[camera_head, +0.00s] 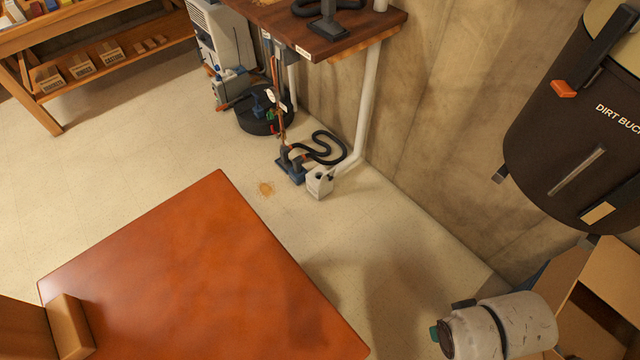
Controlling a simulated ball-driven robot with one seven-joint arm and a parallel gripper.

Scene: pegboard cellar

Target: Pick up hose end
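A black ribbed hose (331,149) lies in loops on the floor by the wall, below the dark wooden bench. One side of it runs to a small dark blue fitting (291,166). The other side bends around behind a small white container (319,183). I cannot tell which part is the free hose end at this size. Another black hose (306,7) shows partly on the bench top, cut off by the upper edge. My gripper is not in view.
An orange-brown tabletop (200,270) fills the lower left foreground. A dark bucket (575,130) hangs at right, above an open cardboard box (590,300) and a scuffed white cylinder (505,325). A white pipe leg (368,105) stands beside the hose. The pale floor (130,150) is largely clear.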

